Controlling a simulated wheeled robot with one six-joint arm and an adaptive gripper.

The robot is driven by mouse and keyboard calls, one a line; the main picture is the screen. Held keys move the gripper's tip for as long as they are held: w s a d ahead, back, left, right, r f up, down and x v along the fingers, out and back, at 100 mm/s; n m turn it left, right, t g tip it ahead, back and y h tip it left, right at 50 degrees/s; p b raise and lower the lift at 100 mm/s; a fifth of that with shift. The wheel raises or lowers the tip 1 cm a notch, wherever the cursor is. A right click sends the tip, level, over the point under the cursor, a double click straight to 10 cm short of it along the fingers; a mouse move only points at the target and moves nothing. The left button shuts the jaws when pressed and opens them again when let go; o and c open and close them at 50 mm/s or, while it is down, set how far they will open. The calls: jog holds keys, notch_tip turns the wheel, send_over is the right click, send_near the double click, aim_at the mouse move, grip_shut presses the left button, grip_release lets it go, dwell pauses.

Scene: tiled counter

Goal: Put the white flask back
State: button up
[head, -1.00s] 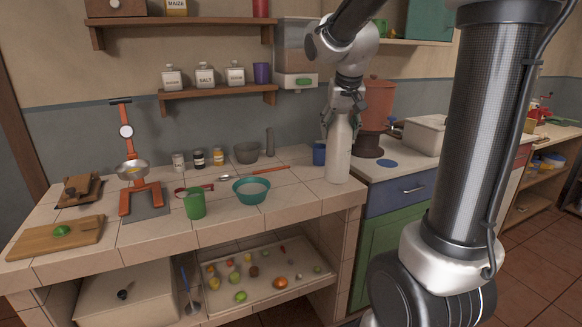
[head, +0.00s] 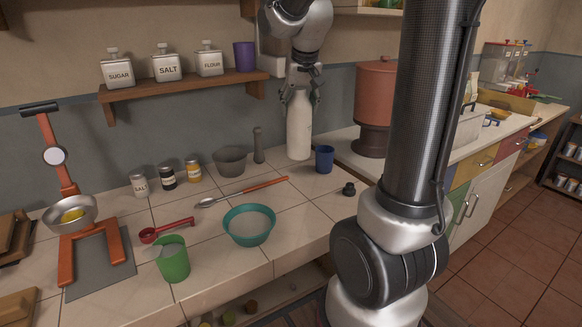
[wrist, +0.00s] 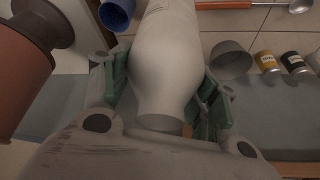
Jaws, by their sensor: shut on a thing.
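The white flask (head: 299,130) is upright, held by its upper part in my gripper (head: 301,88), at the back right of the tiled counter. I cannot tell whether its base touches the tiles or hangs just above them. In the wrist view the pale flask body (wrist: 168,50) lies between the green-lined fingers of my gripper (wrist: 162,105), which are shut on it. The blue cup (head: 324,159) stands just right of the flask and also shows in the wrist view (wrist: 116,14).
The grey mortar (head: 229,161) and pestle (head: 259,146) stand left of the flask. A teal bowl (head: 249,226), a long orange-handled spoon (head: 245,191) and a small black object (head: 348,189) lie in front. A large red-brown container (head: 373,100) stands to the right. The wall shelf (head: 185,92) holds canisters.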

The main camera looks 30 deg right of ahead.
aim_at(303, 106)
notch_tip(303, 106, down, 9)
jog(key=shift+f, duration=0.25)
dwell(0.3)
jog(key=o, duration=1.3)
jog(key=shift+r, duration=0.25)
jog(key=v, duration=1.1)
jog(key=shift+s+a+r, duration=0.1)
jog(key=shift+s+r, duration=0.15)
jog(key=shift+s, duration=0.05)
jog(key=s+a+f+n, duration=0.1)
jog(key=s, duration=0.5)
jog(key=s+a+n+y, duration=0.1)
jog(key=s, duration=0.6)
jog(key=s+a+f+n, duration=0.1)
jog(key=s+a+n, duration=0.1)
jog(key=s, duration=0.5)
jog(key=shift+f, duration=0.3)
